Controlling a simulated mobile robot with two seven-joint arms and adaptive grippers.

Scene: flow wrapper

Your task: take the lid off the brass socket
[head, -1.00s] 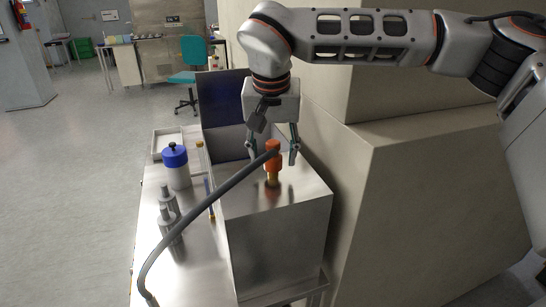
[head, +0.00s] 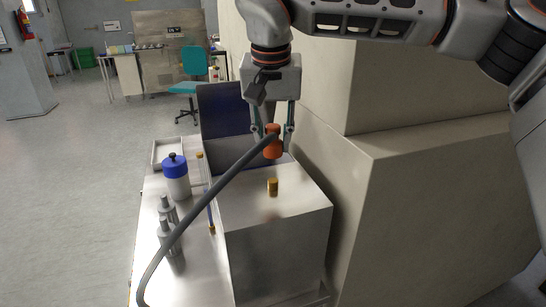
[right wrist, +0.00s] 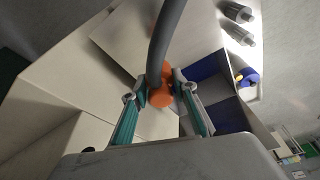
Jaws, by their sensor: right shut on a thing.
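The brass socket (head: 272,187) stands upright and bare on top of the steel box (head: 280,271). My right gripper (head: 273,143) is shut on the orange lid (head: 272,150) and holds it above the socket, apart from it. A thick grey hose (head: 203,203) runs up to the orange lid. In the right wrist view the lid (right wrist: 161,97) sits between the fingertips of my right gripper (right wrist: 160,84), with the hose (right wrist: 167,35) leading away from it. The socket is not clear in that view. My left gripper is not in view.
Left of the box, the steel table carries a white jar with a blue lid (head: 175,177), grey fittings (head: 166,234), a thin rod (head: 208,200) and a white tray (head: 167,148). A blue panel (head: 222,110) stands behind. A large beige block (head: 430,215) is close on the right.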

